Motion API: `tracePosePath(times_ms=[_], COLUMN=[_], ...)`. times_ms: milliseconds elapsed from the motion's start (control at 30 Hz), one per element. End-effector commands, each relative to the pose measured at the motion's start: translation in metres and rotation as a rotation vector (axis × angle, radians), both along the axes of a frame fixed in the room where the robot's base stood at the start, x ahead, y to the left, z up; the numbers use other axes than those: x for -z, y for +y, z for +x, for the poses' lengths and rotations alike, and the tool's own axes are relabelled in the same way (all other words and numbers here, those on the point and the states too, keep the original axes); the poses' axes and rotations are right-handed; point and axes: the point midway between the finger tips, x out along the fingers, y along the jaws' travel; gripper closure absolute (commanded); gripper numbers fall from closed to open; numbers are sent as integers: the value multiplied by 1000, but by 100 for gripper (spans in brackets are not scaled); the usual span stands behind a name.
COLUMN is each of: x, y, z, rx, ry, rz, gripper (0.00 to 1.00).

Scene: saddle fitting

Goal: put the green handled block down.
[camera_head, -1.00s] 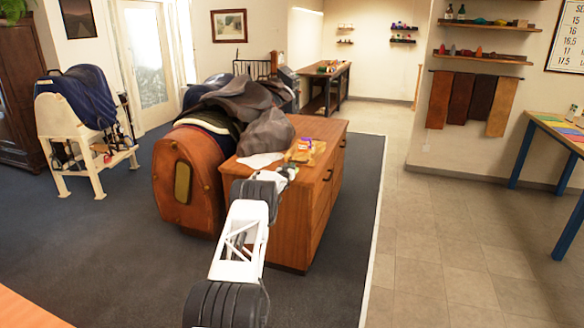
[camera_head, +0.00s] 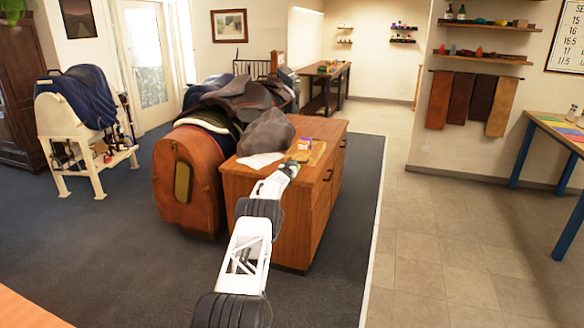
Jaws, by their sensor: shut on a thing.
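My arm reaches out over the wooden cabinet (camera_head: 262,222), and my gripper (camera_head: 291,167) is at its top, close to the front of a wooden tray (camera_head: 318,153). The gripper is shut on the green handled block, which is too small and too covered by the gripper to make out clearly. Whether the block touches the cabinet top or the tray cannot be told. Small purple and yellow items (camera_head: 304,145) lie at the tray, just behind the gripper.
A grey cloth-like heap (camera_head: 266,134) and a white sheet (camera_head: 260,160) lie left of the gripper on the cabinet. A brown saddle stand (camera_head: 188,185) with saddles (camera_head: 240,97) stands beside it. The cabinet top right of the tray is clear.

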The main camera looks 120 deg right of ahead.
Motion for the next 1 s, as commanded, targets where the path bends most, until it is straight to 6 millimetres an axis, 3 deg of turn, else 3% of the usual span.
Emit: tracePosePath(times_ms=[567,600,733,1000], x=[4,4,4,4], y=[0,0,0,0], z=[0,0,0,0], rx=[0,0,0,0], ry=[1,1,1,1], rz=[1,1,1,1], gripper=[98,67,47,47])
